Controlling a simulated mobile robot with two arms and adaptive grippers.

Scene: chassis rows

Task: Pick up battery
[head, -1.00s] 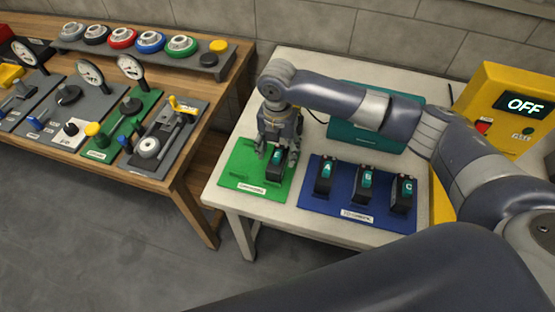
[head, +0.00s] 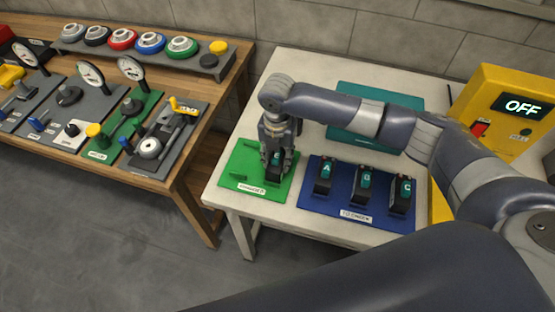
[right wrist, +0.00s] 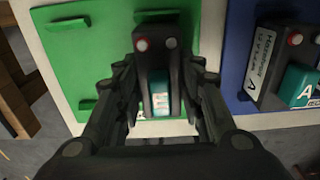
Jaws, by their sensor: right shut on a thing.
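A black battery with a teal label stands on the green mat (head: 240,165) in the head view, partly hidden by my right gripper. My right gripper (head: 277,165) reaches down over this battery (head: 275,174) and is shut on it. In the right wrist view the battery (right wrist: 157,70) sits between the two fingers of the right gripper (right wrist: 158,105). Its two round terminals, one red and one pale, face up. Three more batteries, A (head: 325,174), B (head: 364,183) and C (head: 402,193), stand on the blue mat (head: 337,205). My left gripper is not in view.
A teal case (head: 370,140) lies at the back of the white table (head: 310,70). A yellow box (head: 500,100) reading OFF stands at the right. A wooden bench (head: 185,170) with gauges and valves is at the left. Green holders on the green mat look empty.

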